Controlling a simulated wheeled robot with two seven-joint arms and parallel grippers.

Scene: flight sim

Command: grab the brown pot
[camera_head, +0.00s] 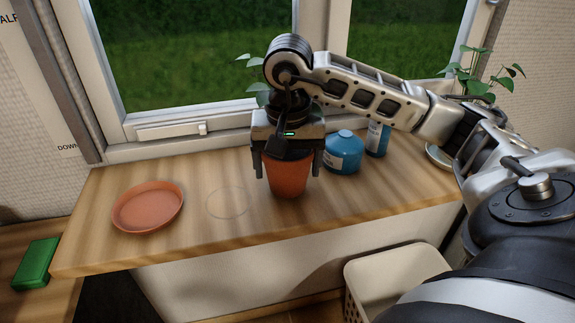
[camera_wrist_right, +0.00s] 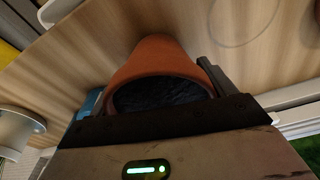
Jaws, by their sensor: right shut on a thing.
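The brown pot (camera_head: 287,177) is terracotta coloured and stands upright on the wooden counter, under my right gripper (camera_head: 287,170). The right gripper points down from above, with one finger on each side of the pot, and is shut on it. In the right wrist view, the pot (camera_wrist_right: 158,57) shows its rim and dark soil inside, with a gripper finger beside it at right. Green leaves show behind the gripper in the head view; I cannot tell whether they belong to this pot. My left gripper is not in view.
A terracotta saucer (camera_head: 148,207) lies on the counter at left, with a faint ring (camera_head: 227,202) marked beside it. A blue container (camera_head: 342,153) and a blue can (camera_head: 377,138) stand close right of the pot. A beige basket (camera_head: 392,275) is below the counter. A green block (camera_head: 36,263) lies at far left.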

